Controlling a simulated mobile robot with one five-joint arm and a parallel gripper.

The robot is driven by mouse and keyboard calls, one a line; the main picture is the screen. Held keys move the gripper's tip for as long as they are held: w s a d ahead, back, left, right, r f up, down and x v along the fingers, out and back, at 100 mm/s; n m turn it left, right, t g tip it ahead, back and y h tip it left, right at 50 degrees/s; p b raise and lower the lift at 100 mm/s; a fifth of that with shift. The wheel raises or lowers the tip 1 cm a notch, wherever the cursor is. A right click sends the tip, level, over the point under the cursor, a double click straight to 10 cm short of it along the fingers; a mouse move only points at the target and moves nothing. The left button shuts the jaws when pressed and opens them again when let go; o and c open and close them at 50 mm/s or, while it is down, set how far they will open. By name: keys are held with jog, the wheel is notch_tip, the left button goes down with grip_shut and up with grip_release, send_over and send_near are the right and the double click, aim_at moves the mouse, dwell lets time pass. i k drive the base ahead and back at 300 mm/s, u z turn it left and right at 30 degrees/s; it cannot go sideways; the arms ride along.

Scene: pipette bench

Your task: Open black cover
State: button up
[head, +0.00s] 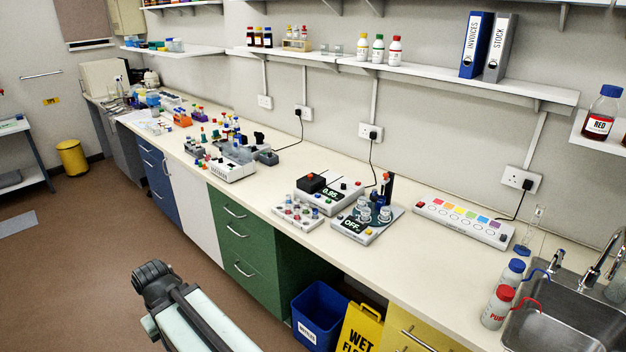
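A white bench instrument (346,188) with a small display, which seems to read 0.95, stands on the middle of the bench. A black cover (311,183) sits on its left part and looks lowered, like a closed block. Any hinge or handle on it is too small to make out. Part of my arm rises at the bottom of the head view, in front of the bench and well apart from the instrument. My gripper's fingers do not show.
A tray of coloured knobs (297,213) and a device reading OFF (352,231) stand close in front of the instrument. A colour-patch strip (464,221) lies to the right. A blue bin (319,312) and yellow sign (361,328) stand on the floor.

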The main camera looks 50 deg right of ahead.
aim_at(316, 182)
jog(key=z, duration=0.05)
jog(key=i, duration=1)
jog(key=u, duration=0.05)
